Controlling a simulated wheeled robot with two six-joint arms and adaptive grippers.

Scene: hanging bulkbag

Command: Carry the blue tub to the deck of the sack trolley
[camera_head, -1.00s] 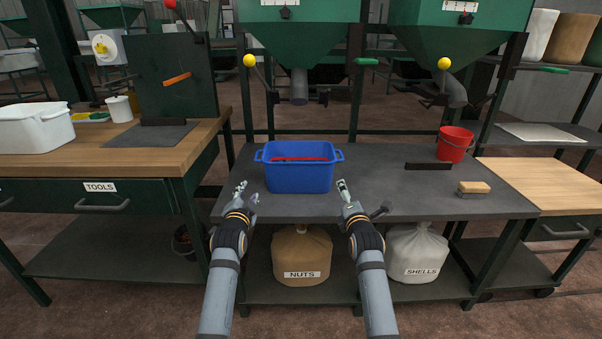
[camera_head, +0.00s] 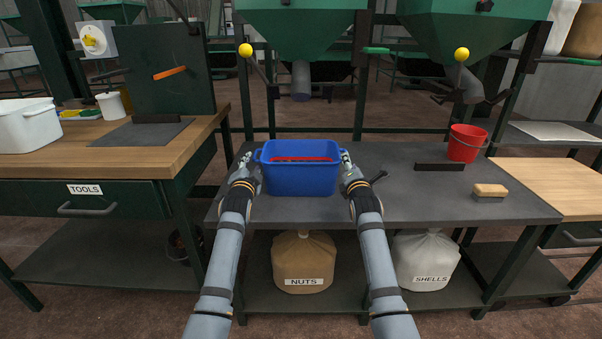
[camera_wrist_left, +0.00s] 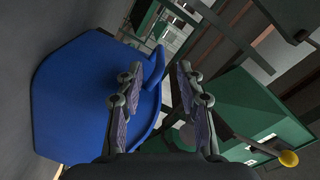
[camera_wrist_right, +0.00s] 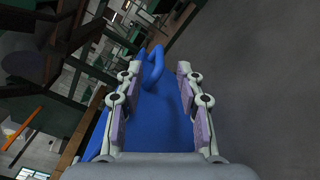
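The blue tub (camera_head: 300,181) stands upright on the grey bench, with something red showing inside below its rim. My left gripper (camera_head: 246,160) is at the tub's left handle. In the left wrist view its fingers (camera_wrist_left: 158,95) are apart, with the handle (camera_wrist_left: 154,68) just ahead, near the gap. My right gripper (camera_head: 346,160) is at the right handle. In the right wrist view its fingers (camera_wrist_right: 155,95) are apart, with the handle loop (camera_wrist_right: 153,66) ahead between them. Neither gripper is closed on a handle. No sack trolley shows in any view.
On the grey bench (camera_head: 410,205), a red bucket (camera_head: 466,144), a dark bar (camera_head: 440,167) and a brush (camera_head: 490,191) lie to the right. A wooden workbench (camera_head: 95,155) is on the left. Hopper spouts (camera_head: 301,82) hang behind the tub. Sacks (camera_head: 303,262) sit on the lower shelf.

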